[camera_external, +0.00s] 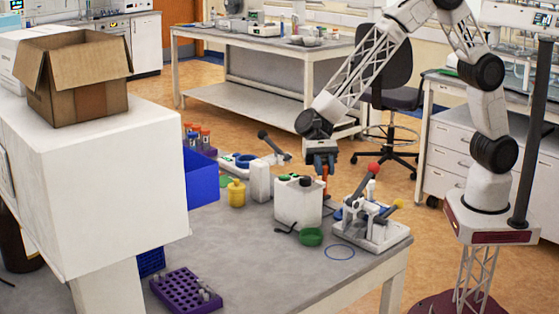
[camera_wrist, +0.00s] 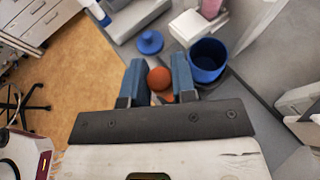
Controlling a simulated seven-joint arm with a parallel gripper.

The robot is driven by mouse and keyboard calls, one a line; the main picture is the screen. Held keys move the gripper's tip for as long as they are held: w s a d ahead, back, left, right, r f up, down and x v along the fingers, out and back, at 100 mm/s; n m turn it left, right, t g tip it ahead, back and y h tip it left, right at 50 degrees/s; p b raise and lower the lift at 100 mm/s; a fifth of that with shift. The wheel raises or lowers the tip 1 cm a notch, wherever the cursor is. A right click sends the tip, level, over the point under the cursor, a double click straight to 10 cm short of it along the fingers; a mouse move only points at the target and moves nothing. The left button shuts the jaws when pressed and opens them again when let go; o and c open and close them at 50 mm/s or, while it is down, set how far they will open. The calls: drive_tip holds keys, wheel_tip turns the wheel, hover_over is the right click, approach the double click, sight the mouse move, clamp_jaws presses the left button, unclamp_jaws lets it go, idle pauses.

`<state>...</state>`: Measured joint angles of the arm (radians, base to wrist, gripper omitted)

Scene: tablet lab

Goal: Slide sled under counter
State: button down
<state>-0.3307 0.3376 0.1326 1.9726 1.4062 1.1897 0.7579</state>
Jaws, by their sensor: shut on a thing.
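My gripper (camera_external: 322,158) is low over the grey bench (camera_external: 225,245), behind a white container (camera_external: 298,205). An orange-red post (camera_external: 325,180) shows just below it. In the wrist view my gripper (camera_wrist: 159,62) has its two blue fingers on either side of a round orange knob (camera_wrist: 160,78), shut on it. What lies under the knob is hidden by the gripper, so I cannot tell whether it belongs to the sled. I cannot clearly pick out the sled or the counter in either view.
A white device (camera_external: 375,235) with red and yellow lever knobs stands right of the container. A green lid (camera_external: 311,237) and yellow bottle (camera_external: 236,192) are nearby. The wrist view shows a blue cup (camera_wrist: 208,60) and blue round piece (camera_wrist: 150,42) close to the fingers.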

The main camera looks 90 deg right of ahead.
drive_tip(key=shift+s+a, duration=1.4)
drive_tip(key=shift+a, duration=0.05)
drive_tip(key=c, duration=0.9)
unclamp_jaws()
drive_tip(key=shift+c, duration=0.2)
drive_tip(key=shift+d, duration=0.15)
drive_tip(key=v, duration=0.7)
drive_tip(key=shift+d, duration=0.25)
drive_tip(key=shift+w+r, duration=0.1)
drive_tip(key=shift+r, duration=0.05)
